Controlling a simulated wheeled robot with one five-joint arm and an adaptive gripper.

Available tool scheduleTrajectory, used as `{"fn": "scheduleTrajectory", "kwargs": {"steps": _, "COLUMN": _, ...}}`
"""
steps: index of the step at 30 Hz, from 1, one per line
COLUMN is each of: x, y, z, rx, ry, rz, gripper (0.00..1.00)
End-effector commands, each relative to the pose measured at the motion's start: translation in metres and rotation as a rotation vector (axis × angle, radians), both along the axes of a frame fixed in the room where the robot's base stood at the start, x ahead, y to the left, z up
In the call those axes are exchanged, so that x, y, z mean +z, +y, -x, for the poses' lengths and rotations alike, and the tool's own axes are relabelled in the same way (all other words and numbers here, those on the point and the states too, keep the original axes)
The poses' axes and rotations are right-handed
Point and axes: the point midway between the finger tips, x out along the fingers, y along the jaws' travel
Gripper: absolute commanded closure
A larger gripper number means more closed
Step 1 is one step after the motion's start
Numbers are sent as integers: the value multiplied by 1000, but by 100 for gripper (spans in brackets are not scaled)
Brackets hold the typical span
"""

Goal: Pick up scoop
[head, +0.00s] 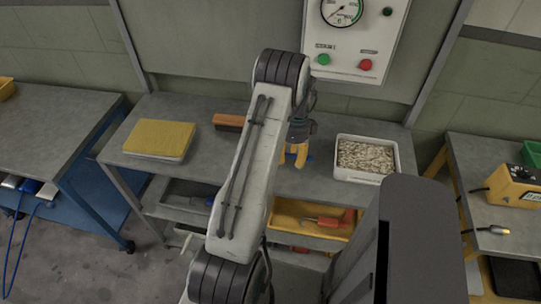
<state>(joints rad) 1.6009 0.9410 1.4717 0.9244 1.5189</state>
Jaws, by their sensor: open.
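My gripper (295,156), with yellow fingers, points down over the middle of the grey workbench (210,155), partly behind my arm. Its fingers are open. A small blue thing (309,157) shows at the fingertips, mostly hidden by them. It may be the scoop, but I cannot make out its shape or whether the fingers touch it. A white tray (341,172) full of pale pellets stands on the bench right of my gripper.
A brown brush (229,121) and a yellow pad (160,138) lie on the bench to the left. Below is a yellow bin (286,218) with a red-orange tool (330,221). A gauge panel (350,40) hangs behind. Side benches stand left and right.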

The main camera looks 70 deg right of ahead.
Motion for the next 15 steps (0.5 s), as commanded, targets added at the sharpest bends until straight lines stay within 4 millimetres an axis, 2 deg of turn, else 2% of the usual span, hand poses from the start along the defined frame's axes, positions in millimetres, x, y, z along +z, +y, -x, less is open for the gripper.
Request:
{"fn": "scheduleTrajectory", "kwargs": {"steps": 2, "x": 0, "y": 0, "z": 0, "rx": 0, "ry": 0, "rz": 0, "gripper": 62}}
{"fn": "scheduleTrajectory", "kwargs": {"steps": 15, "x": 1, "y": 0, "z": 0, "rx": 0, "ry": 0, "rz": 1, "gripper": 100}}
